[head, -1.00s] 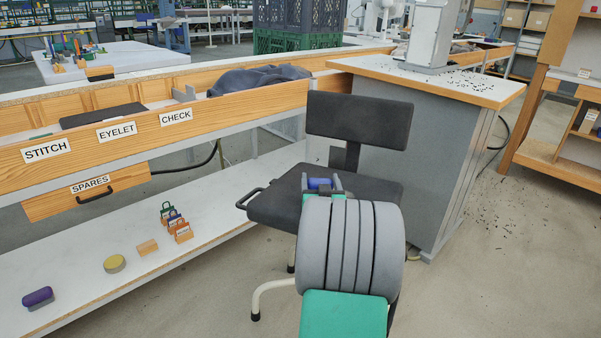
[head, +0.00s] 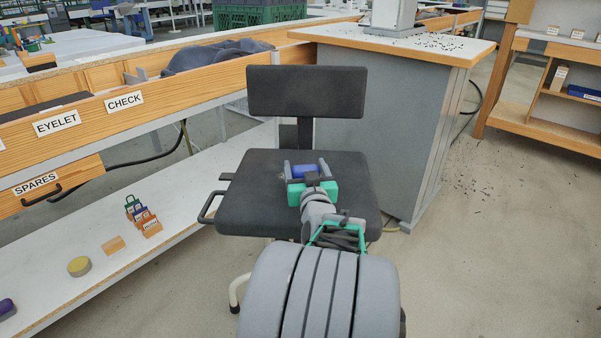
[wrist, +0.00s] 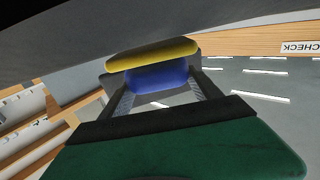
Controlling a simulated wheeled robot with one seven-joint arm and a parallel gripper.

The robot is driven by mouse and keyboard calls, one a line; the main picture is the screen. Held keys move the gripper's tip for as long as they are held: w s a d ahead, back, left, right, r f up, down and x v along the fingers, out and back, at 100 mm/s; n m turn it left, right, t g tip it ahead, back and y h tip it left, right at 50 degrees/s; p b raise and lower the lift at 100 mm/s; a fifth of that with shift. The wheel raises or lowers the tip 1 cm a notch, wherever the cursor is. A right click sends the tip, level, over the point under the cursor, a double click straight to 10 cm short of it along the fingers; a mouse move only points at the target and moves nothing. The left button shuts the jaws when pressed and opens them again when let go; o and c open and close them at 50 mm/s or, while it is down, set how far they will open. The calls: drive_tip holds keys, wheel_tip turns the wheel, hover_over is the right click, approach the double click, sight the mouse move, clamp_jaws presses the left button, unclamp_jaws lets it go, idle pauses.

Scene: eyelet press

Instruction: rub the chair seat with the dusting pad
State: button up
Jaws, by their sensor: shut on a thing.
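The chair (head: 306,92) has a dark grey backrest and a flat dark seat (head: 258,185). My gripper (head: 306,170) is over the middle of the seat, low down. It is shut on the dusting pad, whose blue body (head: 305,172) shows between the fingers. In the wrist view, the pad's blue grip (wrist: 157,77) is between the two fingers and its yellow face (wrist: 152,55) points at the dark seat (wrist: 110,38). The yellow face is at or very close to the seat; I cannot tell if it touches. My arm hides the seat's front right part.
A bench with drawers marked EYELET, CHECK and SPARES (head: 36,184) runs along the left. Its lower shelf (head: 185,190) holds a round yellow-topped pad (head: 79,266), a wooden block (head: 114,245) and small tagged pieces. A grey cabinet (head: 400,120) stands behind the chair.

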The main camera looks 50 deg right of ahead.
sight(318, 166)
drive_tip(key=shift+s+d+r, duration=0.2)
drive_tip(key=shift+s+r, duration=0.25)
drive_tip(key=shift+s, duration=0.15)
drive_tip(key=shift+s+d+r, duration=0.15)
drive_tip(key=shift+s+r, duration=0.3)
drive_tip(key=shift+s, duration=0.75)
drive_tip(key=shift+w+a+f+p, duration=0.15)
drive_tip(key=shift+w+p, duration=0.25)
drive_tip(key=shift+w, duration=0.6)
drive_tip(key=shift+w+a+f+p, duration=0.15)
drive_tip(key=shift+w+p, duration=0.25)
drive_tip(key=shift+w, duration=0.55)
drive_tip(key=shift+w+a+r+p, duration=0.15)
drive_tip(key=shift+w+p, duration=0.25)
drive_tip(key=shift+w, duration=0.7)
drive_tip(key=shift+w+a+r+p, duration=0.15)
drive_tip(key=shift+w+p, duration=0.2)
drive_tip(key=shift+w, duration=0.7)
drive_tip(key=shift+w+a+b, duration=0.2)
drive_tip(key=shift+w+b, duration=0.05)
drive_tip(key=shift+w, duration=1.35)
drive_tip(key=shift+w+a+b, duration=0.15)
drive_tip(key=shift+w+b, duration=0.1)
drive_tip(key=shift+w, duration=1.3)
drive_tip(key=shift+r, duration=0.1)
drive_tip(key=shift+r+p, duration=1.45)
drive_tip(key=shift+r, duration=1.5)
